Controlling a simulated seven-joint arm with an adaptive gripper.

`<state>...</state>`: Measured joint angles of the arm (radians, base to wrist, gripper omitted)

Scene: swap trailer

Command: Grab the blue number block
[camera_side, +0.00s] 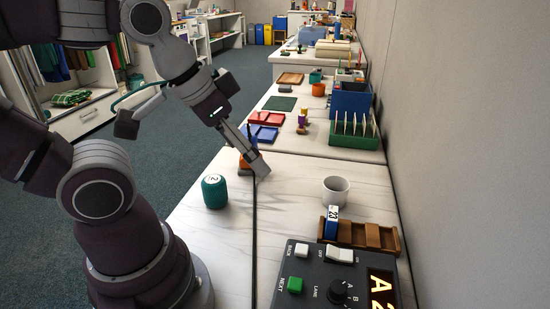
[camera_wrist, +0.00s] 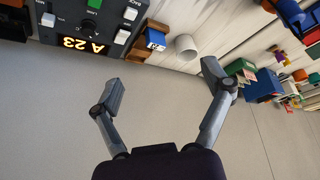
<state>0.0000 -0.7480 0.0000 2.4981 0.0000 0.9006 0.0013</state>
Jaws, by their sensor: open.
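The blue number block (camera_side: 332,223) stands upright at the left end of a brown wooden rack, with a white top face marked 23. It also shows in the wrist view (camera_wrist: 156,40), at the end of the rack near the control box. My gripper (camera_side: 262,168) is left of and behind the block in the side view, apart from it, above the marble counter. In the wrist view my gripper (camera_wrist: 162,85) has its two fingers spread wide with nothing between them. The block lies beyond the fingertips there.
A white cup (camera_side: 335,190) stands just behind the wooden rack (camera_side: 368,235). A dark control box (camera_side: 325,280) with a lit display is in front. A teal cylinder (camera_side: 214,192) stands on the left counter. A grey wall bounds the right side.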

